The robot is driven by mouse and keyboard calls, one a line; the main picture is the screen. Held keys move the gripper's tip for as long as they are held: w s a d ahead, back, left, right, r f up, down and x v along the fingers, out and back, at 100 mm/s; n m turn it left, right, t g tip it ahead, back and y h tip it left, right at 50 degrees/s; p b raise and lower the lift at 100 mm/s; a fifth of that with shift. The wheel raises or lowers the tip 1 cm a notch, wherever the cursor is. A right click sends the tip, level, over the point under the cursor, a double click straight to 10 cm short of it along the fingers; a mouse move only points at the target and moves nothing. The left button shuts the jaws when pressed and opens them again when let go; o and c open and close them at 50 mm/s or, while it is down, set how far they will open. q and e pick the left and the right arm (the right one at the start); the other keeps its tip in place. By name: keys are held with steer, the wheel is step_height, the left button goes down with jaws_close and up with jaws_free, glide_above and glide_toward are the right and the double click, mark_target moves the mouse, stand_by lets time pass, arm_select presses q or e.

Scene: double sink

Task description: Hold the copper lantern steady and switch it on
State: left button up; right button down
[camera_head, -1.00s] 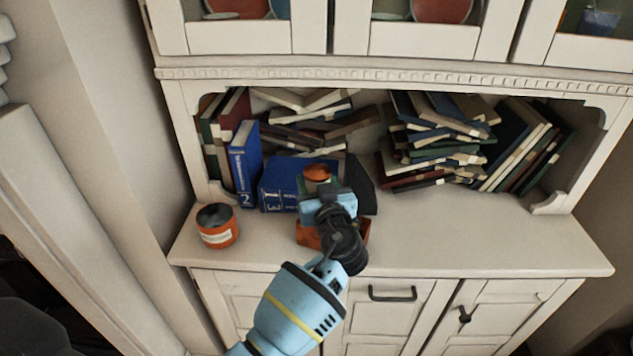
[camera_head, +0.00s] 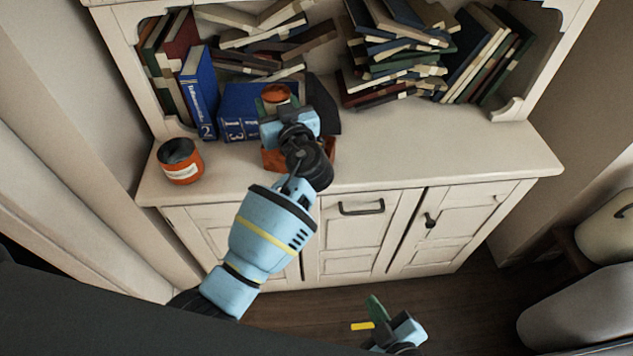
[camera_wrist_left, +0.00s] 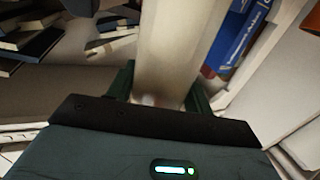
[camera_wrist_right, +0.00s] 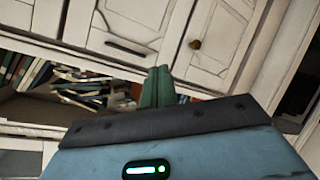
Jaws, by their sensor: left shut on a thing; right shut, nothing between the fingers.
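The copper lantern stands on the white cabinet's counter, its orange-copper top (camera_head: 276,93) and base (camera_head: 271,160) showing around my left gripper in the head view. My left gripper (camera_head: 275,107) is shut on its middle from the front. In the left wrist view a pale upright column (camera_wrist_left: 168,45) fills the space between the green fingers (camera_wrist_left: 160,92). My wrist hides most of the lantern's front, and I cannot see its switch. My right gripper (camera_head: 374,310) is shut and empty, low in front of the cabinet and well apart from the lantern; its closed fingers (camera_wrist_right: 158,88) show in the right wrist view.
An orange can with a pale label (camera_head: 180,161) stands left of the lantern on the counter. Blue books (camera_head: 238,112) stand behind the lantern, and piled books (camera_head: 400,50) fill the shelf. The counter (camera_head: 440,145) is clear to the right. Cabinet doors (camera_head: 455,235) are below.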

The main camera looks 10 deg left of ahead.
steer(key=w+a+r+n+t+y, duration=0.1)
steer(key=w+a+r+n+y, duration=0.4)
steer(key=w+a+r+n, duration=0.4)
step_height(320, 180, up, 3)
steer(key=n, duration=0.4)
steer(key=shift+w+a+f, duration=0.15)
steer(key=shift+w+a, duration=0.2)
steer(key=shift+w, duration=0.05)
steer(key=w+d+x, duration=0.2)
steer(key=x, duration=1)
steer(key=shift+w+a, duration=0.2)
steer(key=shift+w, duration=0.05)
steer(key=shift+f, duration=0.1)
